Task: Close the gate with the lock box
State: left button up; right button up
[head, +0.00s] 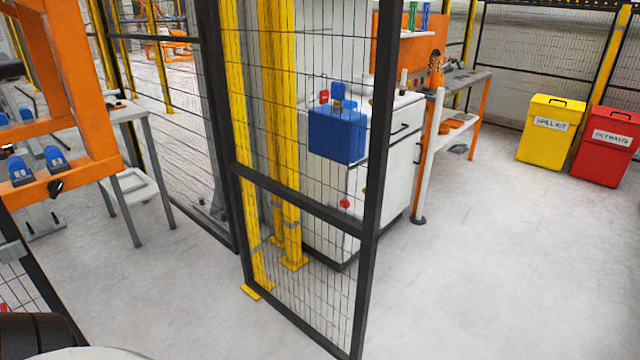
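A black-framed wire mesh gate panel (303,208) stands upright in the middle of the head view. Its right upright is nearest to me, and it appears to stand swung out at an angle from the yellow posts (284,130). A blue lock box (337,135) shows at the upper half of the panel, near its right upright. Whether it is fixed to the mesh cannot be told for sure. Neither of my grippers is in view.
A white cabinet (403,150) stands behind the panel, with a workbench (458,80) beyond. A yellow bin (546,143) and a red bin (606,158) stand at the right. An orange frame (95,90) and small table (128,112) are at the left. Floor at the right front is clear.

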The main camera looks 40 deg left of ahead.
aim_at(337, 134)
jog(key=i, duration=3.25)
jog(key=u, duration=4.35)
jog(key=i, duration=0.3)
jog(key=z, duration=0.65)
